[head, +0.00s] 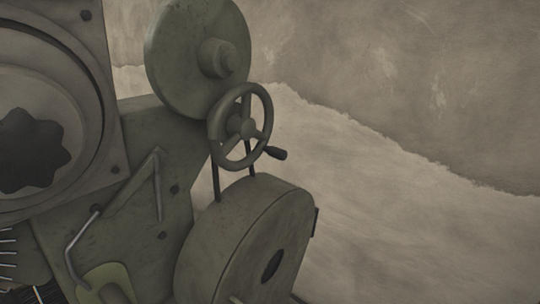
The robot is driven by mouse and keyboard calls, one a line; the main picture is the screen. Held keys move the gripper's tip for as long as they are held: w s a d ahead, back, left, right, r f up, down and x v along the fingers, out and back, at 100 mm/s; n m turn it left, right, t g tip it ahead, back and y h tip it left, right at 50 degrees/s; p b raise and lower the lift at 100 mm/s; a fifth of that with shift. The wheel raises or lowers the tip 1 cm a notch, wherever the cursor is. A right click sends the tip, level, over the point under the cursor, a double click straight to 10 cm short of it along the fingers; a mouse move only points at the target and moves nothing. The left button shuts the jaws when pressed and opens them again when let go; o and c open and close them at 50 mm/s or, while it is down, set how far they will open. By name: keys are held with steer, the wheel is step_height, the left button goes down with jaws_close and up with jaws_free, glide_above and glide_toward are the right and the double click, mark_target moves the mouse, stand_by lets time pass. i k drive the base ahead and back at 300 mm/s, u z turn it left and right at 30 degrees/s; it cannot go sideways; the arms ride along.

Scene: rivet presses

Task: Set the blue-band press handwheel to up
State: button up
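A grey-green press (165,180) fills the left and middle of the head view. A spoked handwheel (240,126) is mounted on it, just below a large round disc (185,60). A dark crank grip (276,153) sticks out at the wheel's lower right. I see no blue band on the visible part of this press, so I cannot tell whether it is the blue-band one. My gripper does not show in this view, and nothing covers the handwheel.
A thick drum-shaped housing (240,235) sits below the wheel, with two thin dark rods between them. At the left is a square plate with a dark lobed opening (30,150). A bent metal rod (82,240) stands at lower left. The right side is bare wall (430,90).

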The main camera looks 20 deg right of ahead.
mark_target(241, 127)
steer(key=u, duration=0.05)
steer(key=i, duration=0.9)
steer(key=z, duration=0.1)
